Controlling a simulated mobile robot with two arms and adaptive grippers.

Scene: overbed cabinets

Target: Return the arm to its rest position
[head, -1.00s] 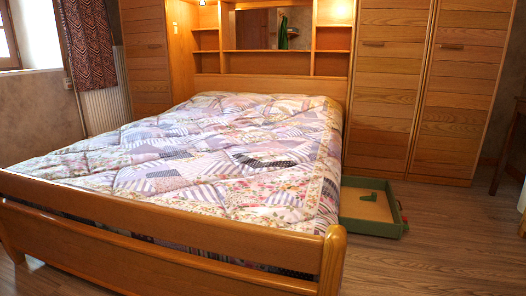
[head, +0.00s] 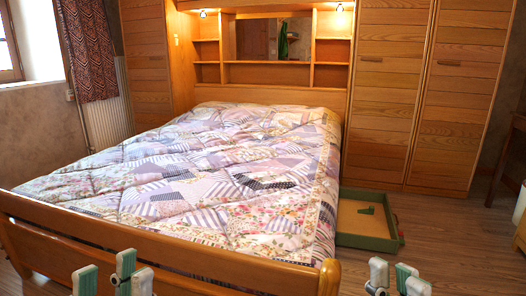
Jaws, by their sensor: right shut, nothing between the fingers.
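My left gripper (head: 113,276) shows at the bottom edge, in front of the bed's footboard, with grey and green fingertips. Its lower part is cut off, and I cannot tell whether it is open or shut. My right gripper (head: 398,279) shows at the bottom edge, right of the footboard post and over the wood floor. It is shut and empty. Both arms are out of view below the frame.
The wooden footboard (head: 170,256) crosses the front of the bed with a patchwork quilt (head: 200,180). An open green drawer (head: 366,242) with a small green piece (head: 366,210) inside stands at the bed's right side. Tall wardrobes (head: 460,110) stand behind. Floor (head: 455,240) is clear at right.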

